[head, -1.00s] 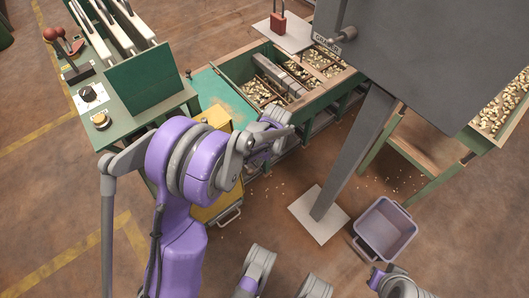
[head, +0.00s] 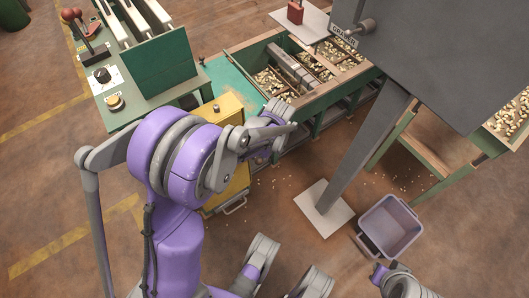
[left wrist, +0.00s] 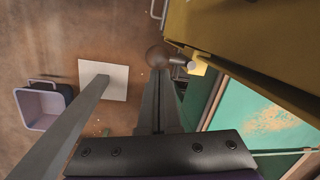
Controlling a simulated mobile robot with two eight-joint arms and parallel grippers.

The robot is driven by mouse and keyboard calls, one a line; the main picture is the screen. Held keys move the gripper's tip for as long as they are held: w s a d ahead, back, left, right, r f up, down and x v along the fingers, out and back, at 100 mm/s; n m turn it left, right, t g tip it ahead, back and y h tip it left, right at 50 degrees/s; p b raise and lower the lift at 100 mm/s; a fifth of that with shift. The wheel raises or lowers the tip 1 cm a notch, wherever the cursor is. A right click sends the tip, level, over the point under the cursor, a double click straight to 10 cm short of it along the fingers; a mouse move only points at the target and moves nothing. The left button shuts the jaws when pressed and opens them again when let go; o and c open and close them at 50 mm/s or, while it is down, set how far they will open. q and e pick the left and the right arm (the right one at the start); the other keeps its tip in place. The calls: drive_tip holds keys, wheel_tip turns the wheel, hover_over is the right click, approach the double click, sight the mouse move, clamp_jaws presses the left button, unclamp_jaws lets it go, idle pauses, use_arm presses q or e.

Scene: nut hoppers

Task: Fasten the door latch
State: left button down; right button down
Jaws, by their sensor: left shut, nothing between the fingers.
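A yellow cabinet (head: 228,188) stands below the green bench, partly covered by my left arm; it also fills the top right of the left wrist view (left wrist: 255,30). A short grey rod (left wrist: 184,62) with a brown round knob (left wrist: 157,57) shows beside it there; I cannot tell whether this is the latch. My left gripper (left wrist: 161,85) is shut and empty, its tips just below the knob in the picture; contact is unclear. In the head view its fingers are hidden by my wrist.
A grey hopper (head: 440,60) on a slanted post with a white foot plate (head: 323,208) stands right. A lilac bin (head: 390,226) is on the floor. Nut trays (head: 300,62) lie behind my wrist. A green control bench (head: 150,75) is at left.

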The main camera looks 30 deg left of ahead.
sight(256, 159)
use_arm(q)
drive_tip(key=shift+s+a+r+t+h+p, duration=0.15)
drive_tip(key=shift+s+t+h+p, duration=0.15)
drive_tip(key=shift+t, duration=0.25)
drive_tip(key=shift+s+a+r+t+h+p, duration=0.1)
drive_tip(key=shift+s+t+h+p, duration=0.15)
drive_tip(key=shift+t, duration=0.3)
drive_tip(key=shift+s+a+r, duration=0.1)
drive_tip(key=shift+s+a, duration=0.1)
drive_tip(key=shift+s, duration=0.25)
drive_tip(key=shift+s+a, duration=0.2)
drive_tip(key=shift+s, duration=0.3)
drive_tip(key=shift+s+a, duration=0.1)
drive_tip(key=shift+s, duration=0.1)
idle(0.3)
wheel_tip(256, 159, up, 11)
drive_tip(key=s+p, duration=0.1)
drive_tip(key=p, duration=0.3)
drive_tip(key=shift+d, duration=0.4)
drive_tip(key=shift+s+f, duration=0.1)
drive_tip(key=shift+f, duration=0.1)
